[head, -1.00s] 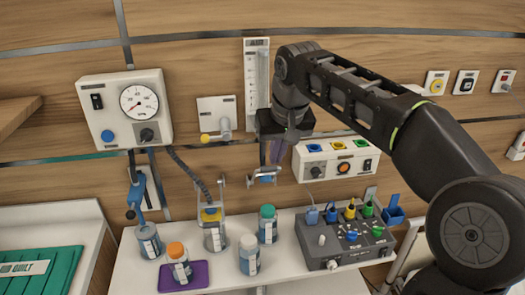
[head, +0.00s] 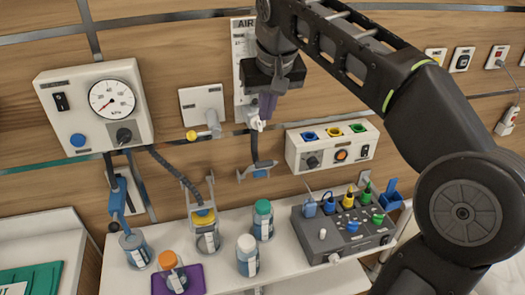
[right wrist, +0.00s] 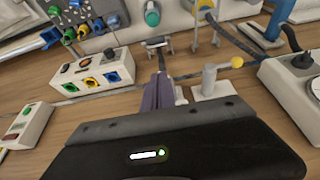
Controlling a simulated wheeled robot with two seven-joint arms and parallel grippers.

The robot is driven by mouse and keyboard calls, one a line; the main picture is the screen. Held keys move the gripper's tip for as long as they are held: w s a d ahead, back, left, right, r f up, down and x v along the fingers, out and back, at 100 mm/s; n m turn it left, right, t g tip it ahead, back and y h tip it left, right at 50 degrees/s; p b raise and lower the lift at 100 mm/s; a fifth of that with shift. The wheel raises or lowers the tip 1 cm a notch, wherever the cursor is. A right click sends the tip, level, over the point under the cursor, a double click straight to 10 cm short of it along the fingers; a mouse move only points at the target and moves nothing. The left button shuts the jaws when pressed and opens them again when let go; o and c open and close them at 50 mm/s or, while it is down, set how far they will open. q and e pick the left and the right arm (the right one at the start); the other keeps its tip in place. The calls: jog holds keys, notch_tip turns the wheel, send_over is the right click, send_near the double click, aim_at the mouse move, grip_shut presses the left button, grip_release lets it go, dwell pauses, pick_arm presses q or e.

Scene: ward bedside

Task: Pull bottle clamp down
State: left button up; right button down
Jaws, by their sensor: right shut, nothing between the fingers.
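A jar with a yellow lid (head: 207,237) stands on the shelf, with a pale wire clamp (head: 188,197) rising upright above its lid. The clamp's uprights also show at the top of the right wrist view (right wrist: 196,32). My right gripper (head: 266,106) is high in front of the wall, to the right of the clamp and well above it, touching neither. Its purple-grey fingers are together and empty; they also show in the right wrist view (right wrist: 158,93). My left gripper is out of view.
Capped bottles (head: 263,220) and a purple tray (head: 192,282) crowd the shelf. A grey control box (head: 330,240) stands at right. A wall gauge (head: 97,100), a white outlet with a yellow knob (head: 200,110) and a three-socket panel (head: 330,143) line the wall.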

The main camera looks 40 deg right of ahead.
jog(key=shift+f, duration=0.15)
jog(key=b+x, duration=0.1)
jog(key=x, duration=0.2)
jog(key=s+b+x, duration=0.1)
jog(key=x, duration=0.3)
jog(key=b+x, duration=0.2)
jog(key=x, duration=0.2)
jog(key=shift+s+a+f, duration=0.2)
jog(key=shift+s+f, duration=0.1)
jog(key=shift+f, duration=0.15)
jog(key=shift+s+a+f, duration=0.1)
jog(key=shift+s+f, duration=0.1)
jog(key=shift+f, duration=0.5)
jog(key=shift+f, duration=0.1)
